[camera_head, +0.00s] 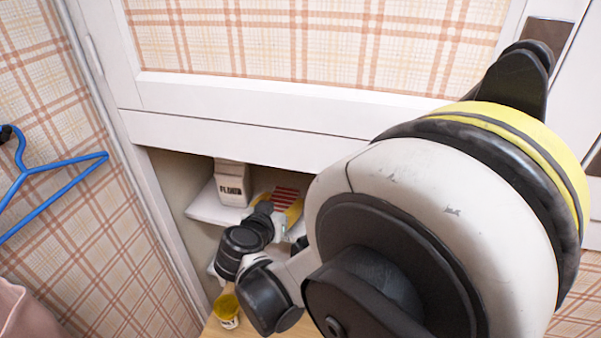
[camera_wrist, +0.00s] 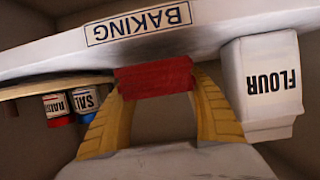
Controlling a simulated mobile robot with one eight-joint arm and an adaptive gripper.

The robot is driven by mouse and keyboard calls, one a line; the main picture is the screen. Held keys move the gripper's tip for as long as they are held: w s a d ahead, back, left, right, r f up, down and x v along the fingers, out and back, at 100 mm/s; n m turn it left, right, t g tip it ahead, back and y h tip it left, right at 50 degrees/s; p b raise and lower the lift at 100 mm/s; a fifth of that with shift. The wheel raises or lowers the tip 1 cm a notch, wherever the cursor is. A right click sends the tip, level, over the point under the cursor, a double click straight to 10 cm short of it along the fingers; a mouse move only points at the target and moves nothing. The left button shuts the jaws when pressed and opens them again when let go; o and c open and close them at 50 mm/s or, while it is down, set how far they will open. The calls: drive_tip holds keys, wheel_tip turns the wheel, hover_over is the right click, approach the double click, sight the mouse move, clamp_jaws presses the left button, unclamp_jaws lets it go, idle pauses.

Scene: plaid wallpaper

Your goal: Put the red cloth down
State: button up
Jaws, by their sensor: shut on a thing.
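In the wrist view, which is upside down, the red cloth (camera_wrist: 153,82) is a folded strip between the two yellow fingers of my gripper (camera_wrist: 155,80). My gripper is shut on it. The cloth overlaps the edge of the white shelf labelled BAKING (camera_wrist: 60,47); I cannot tell whether it touches the shelf. In the head view, a red, light-striped patch of the cloth (camera_head: 286,194) shows at my gripper (camera_head: 290,208), beside the flour container. My arm hides much of the gripper there.
A white flour container (camera_head: 231,183) stands on the white shelf (camera_head: 203,208), close beside my gripper. Small salt (camera_wrist: 88,103) and raisin (camera_wrist: 58,107) jars stand on a round wooden surface. A blue hanger (camera_head: 55,168) hangs left.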

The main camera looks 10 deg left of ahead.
drive_tip(key=shift+w+a+f, duration=0.1)
drive_tip(key=shift+f, duration=0.7)
drive_tip(key=shift+r, duration=0.1)
drive_tip(key=o, duration=1.1)
drive_tip(key=shift+f, duration=0.2)
drive_tip(key=shift+o, duration=0.2)
